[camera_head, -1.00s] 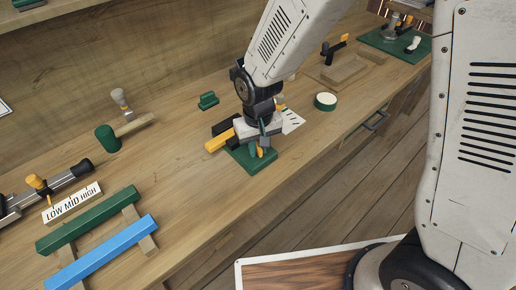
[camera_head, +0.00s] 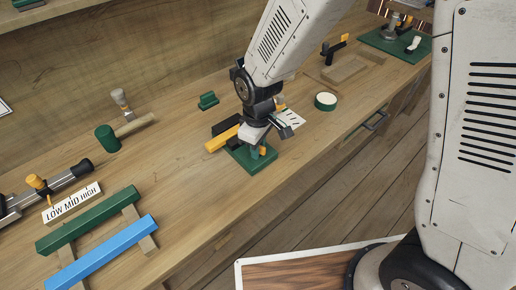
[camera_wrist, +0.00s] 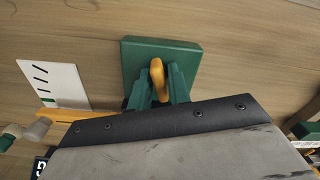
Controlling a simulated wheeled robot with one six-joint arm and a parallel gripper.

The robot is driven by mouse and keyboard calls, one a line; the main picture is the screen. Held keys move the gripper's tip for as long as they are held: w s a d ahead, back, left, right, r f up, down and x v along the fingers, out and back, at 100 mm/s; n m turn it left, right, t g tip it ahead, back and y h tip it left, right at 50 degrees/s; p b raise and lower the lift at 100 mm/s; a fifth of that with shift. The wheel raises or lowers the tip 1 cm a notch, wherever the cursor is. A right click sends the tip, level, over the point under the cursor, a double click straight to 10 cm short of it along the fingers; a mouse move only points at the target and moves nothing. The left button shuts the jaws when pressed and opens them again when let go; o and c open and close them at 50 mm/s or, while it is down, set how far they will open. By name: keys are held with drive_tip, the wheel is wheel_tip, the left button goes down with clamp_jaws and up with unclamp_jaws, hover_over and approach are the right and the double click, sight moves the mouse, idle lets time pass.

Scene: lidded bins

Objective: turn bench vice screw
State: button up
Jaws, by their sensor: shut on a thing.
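A vice-like fixture on the wooden bench has a green square base (camera_head: 250,162), also visible in the wrist view (camera_wrist: 190,52). An orange screw handle (camera_wrist: 157,74) stands over that base. My gripper (camera_head: 258,152) points down over the base. Its green fingers, one on each side of the handle in the wrist view, are shut on it. The screw's shaft and most of the fixture are hidden behind the gripper's body. An orange bar (camera_head: 222,140) lies beside the base on the left.
A white marked card (camera_head: 290,121) and a round green tin (camera_head: 325,101) are right of the gripper. A green-headed mallet (camera_head: 108,138), a LOW MID HIGH scale (camera_head: 72,203) and green and blue rails (camera_head: 105,250) lie left. Bare bench separates them from the fixture.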

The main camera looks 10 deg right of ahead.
drive_tip(key=shift+n, duration=0.3)
drive_tip(key=n, duration=0.3)
drive_tip(key=shift+n, duration=0.4)
drive_tip(key=n, duration=0.4)
drive_tip(key=o, duration=0.6)
drive_tip(key=shift+c, duration=0.2)
drive_tip(key=shift+r, duration=0.15)
drive_tip(key=shift+r, duration=2.35)
